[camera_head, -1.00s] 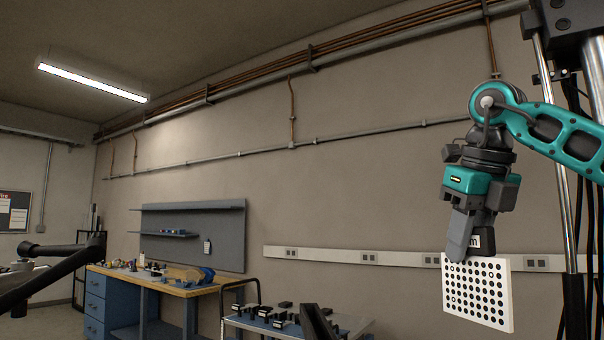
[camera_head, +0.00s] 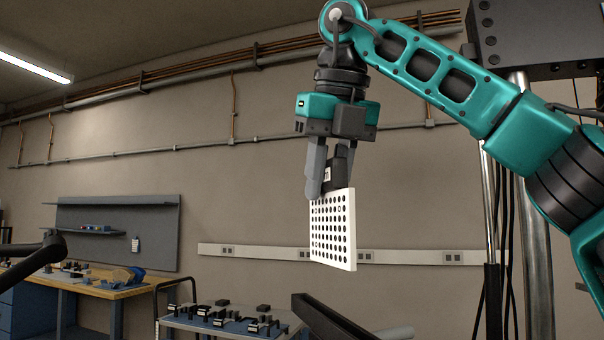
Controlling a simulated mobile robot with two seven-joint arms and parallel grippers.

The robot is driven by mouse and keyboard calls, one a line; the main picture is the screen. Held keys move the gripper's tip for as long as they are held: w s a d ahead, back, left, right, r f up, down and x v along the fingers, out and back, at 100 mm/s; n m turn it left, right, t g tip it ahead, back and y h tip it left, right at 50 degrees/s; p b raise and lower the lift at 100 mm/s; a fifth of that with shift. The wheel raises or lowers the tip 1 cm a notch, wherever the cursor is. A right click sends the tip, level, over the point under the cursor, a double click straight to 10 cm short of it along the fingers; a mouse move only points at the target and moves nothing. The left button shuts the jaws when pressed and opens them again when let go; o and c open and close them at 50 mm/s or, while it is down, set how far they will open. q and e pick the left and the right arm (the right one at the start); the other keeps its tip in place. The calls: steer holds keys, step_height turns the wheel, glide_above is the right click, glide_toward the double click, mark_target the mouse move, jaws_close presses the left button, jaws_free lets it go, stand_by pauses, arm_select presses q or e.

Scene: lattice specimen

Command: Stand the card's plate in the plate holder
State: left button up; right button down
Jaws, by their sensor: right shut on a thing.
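A white plate (camera_head: 328,232) with a grid of black round spots hangs in the middle of the head view. A black block with a small white label (camera_head: 337,172) is at its top edge. My right gripper (camera_head: 328,190) points down and is shut on this block, holding the plate upright in the air. My left gripper is not in view. I cannot make out the plate holder or the card for certain; a small white tag (camera_head: 135,244) hangs on the grey wall panel, too small to read.
A trolley (camera_head: 175,323) with several small black-and-white items on a blue surface stands below and left of the plate. A wooden-topped bench (camera_head: 110,291) with clutter stands farther left under the grey panel (camera_head: 100,215). A dark bar (camera_head: 345,322) crosses the bottom centre.

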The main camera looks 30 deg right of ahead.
mark_target(325, 217)
steer(key=shift+a, duration=0.3)
steer(key=shift+d+f, duration=0.1)
steer(key=shift+f, duration=2.45)
steer(key=c, duration=1.5)
jaws_free()
jaws_close()
